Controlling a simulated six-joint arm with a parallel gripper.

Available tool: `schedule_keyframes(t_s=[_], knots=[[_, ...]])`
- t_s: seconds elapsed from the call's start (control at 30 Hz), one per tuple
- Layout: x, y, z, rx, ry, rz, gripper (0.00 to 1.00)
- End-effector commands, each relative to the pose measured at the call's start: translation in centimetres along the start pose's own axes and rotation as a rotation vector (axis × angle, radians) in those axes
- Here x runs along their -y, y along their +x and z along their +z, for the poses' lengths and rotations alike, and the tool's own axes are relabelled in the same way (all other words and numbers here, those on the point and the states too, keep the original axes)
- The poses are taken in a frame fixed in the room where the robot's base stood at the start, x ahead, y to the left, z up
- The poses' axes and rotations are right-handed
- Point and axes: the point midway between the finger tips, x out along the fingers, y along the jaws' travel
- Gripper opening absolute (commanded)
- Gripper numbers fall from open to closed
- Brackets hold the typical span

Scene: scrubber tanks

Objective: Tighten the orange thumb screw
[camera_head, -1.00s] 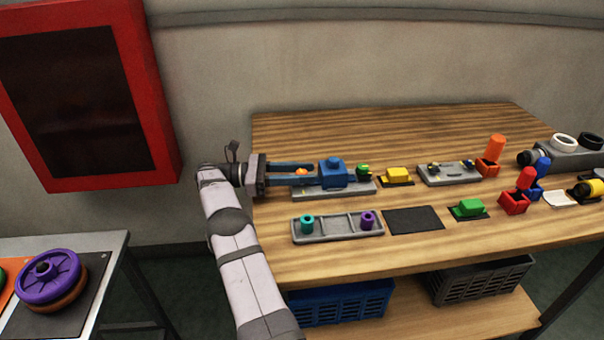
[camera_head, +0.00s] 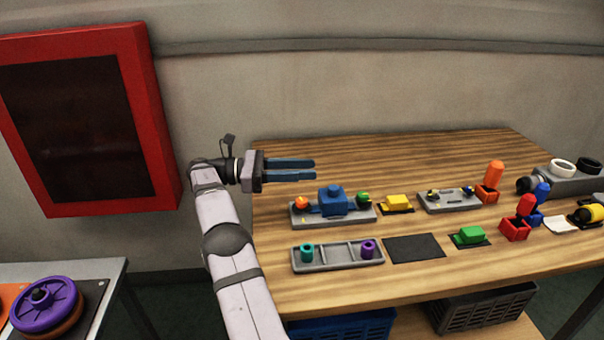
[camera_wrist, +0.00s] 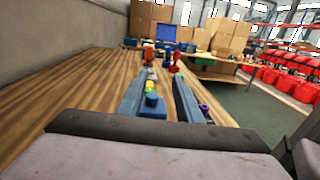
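The orange thumb screw (camera_head: 301,203) sits at the left end of a grey fixture plate (camera_head: 343,219), beside a blue block (camera_head: 333,203). A green knob (camera_head: 363,198) is on the block's right side. My gripper (camera_head: 314,169) is above and behind the screw in the head view, its fingers pointing right, apart and empty. In the wrist view the two fingers (camera_wrist: 165,88) have a clear gap between them. The blue block (camera_wrist: 153,103) shows there by the left finger; I cannot make out the orange screw.
A grey tray (camera_head: 338,262) with a teal piece (camera_head: 306,252) and a purple piece (camera_head: 368,249) lies in front. A yellow block (camera_head: 398,202) and a dark mat (camera_head: 414,248) are to the right. A red cabinet (camera_head: 150,130) hangs at left. The table's back is clear.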

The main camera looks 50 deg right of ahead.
Motion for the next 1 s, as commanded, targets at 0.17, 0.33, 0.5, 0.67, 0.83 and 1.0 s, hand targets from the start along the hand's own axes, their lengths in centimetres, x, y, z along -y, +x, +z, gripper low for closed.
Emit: schedule_keyframes(t_s=[0.17,0.33,0.5,0.67,0.83,1.0], knots=[[0.0,0.0,0.0,0.0,0.0,0.001,0.43],[0.1,-1.7,0.7,-0.009,0.021,0.033,0.43],[0.9,-4.5,3.9,-0.033,0.072,0.091,0.43],[2.3,-6.5,4.5,0.005,-0.008,0.146,0.43],[3.2,-7.5,2.9,0.071,-0.131,0.23,0.43],[3.9,-7.2,-0.7,0.122,-0.211,0.324,0.43]])
